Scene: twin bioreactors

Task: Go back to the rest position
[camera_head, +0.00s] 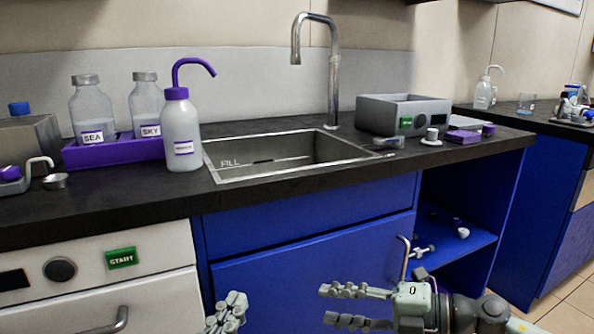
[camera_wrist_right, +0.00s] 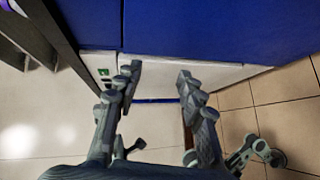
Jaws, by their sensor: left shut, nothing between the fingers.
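My left gripper (camera_head: 228,312) shows only in part at the bottom edge of the head view, in front of the blue cabinet; its fingers are together with nothing between them. My right gripper (camera_head: 343,306) comes in from the lower right and points left, in front of the blue cabinet doors and below the counter top. Its two fingers are apart with nothing between them. In the right wrist view the right gripper (camera_wrist_right: 158,95) is also open and empty, above the floor. Both grippers are clear of the counter.
The black counter (camera_head: 110,205) holds a purple rack (camera_head: 110,154) with SEA and SKY bottles, a purple-topped wash bottle (camera_head: 181,130), a sink (camera_head: 235,170) and a grey box (camera_head: 375,117). A white appliance (camera_head: 160,285) with a START button stands below left. A cabinet handle (camera_head: 404,258) juts out near my right gripper.

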